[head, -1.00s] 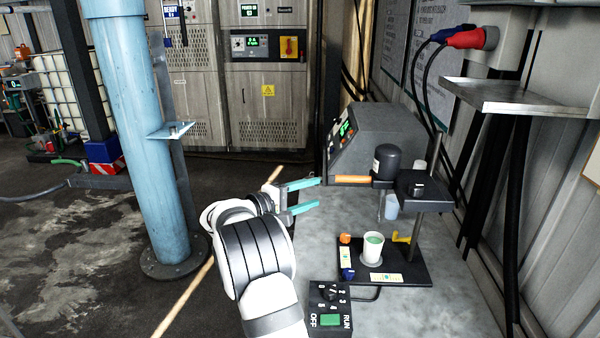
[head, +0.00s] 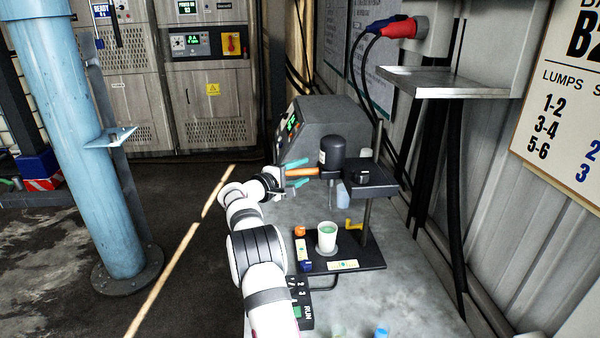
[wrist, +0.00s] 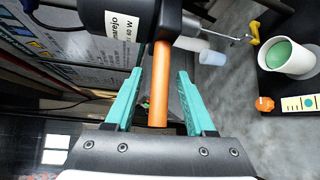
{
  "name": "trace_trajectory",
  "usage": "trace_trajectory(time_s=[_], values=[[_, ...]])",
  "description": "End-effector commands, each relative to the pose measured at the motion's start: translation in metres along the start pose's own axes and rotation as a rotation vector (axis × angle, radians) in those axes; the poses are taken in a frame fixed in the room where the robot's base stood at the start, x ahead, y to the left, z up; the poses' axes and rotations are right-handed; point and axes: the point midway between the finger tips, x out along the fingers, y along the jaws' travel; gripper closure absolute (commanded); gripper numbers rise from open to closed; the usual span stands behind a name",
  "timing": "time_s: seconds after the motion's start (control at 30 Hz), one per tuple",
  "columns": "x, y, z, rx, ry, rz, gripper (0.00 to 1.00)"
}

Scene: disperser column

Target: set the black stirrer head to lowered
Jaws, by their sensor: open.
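The black stirrer head (head: 332,153) sits high on its stand, with its shaft hanging above a white cup of green liquid (head: 327,238). An orange handle (head: 302,172) sticks out from the head to the left. My gripper (head: 294,172) has its teal fingers on either side of the handle, open. In the wrist view the orange handle (wrist: 159,85) runs between the two fingers, with a gap on each side. The head (wrist: 122,20) and its white label show above the fingertips. The cup (wrist: 287,55) is at the right there.
The stand's black base (head: 372,259) carries an orange knob, a blue knob and a yellow lever (head: 353,224). A grey control box (head: 315,125) stands behind the head. A keypad box (head: 302,300) lies near my arm. A metal shelf (head: 445,84) juts from the right wall.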

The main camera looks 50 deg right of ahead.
Motion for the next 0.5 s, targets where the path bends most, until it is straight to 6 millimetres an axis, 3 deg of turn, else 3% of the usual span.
trace_trajectory(time_s=[0.07,0.37,0.5], values=[[-0.0003,0.0000,-0.0001,0.000,0.000,0.000,0.45],[-0.0006,0.0000,-0.0002,0.000,0.000,0.000,0.99],[-0.0007,-0.0001,-0.0002,0.000,0.000,0.000,1.00]])
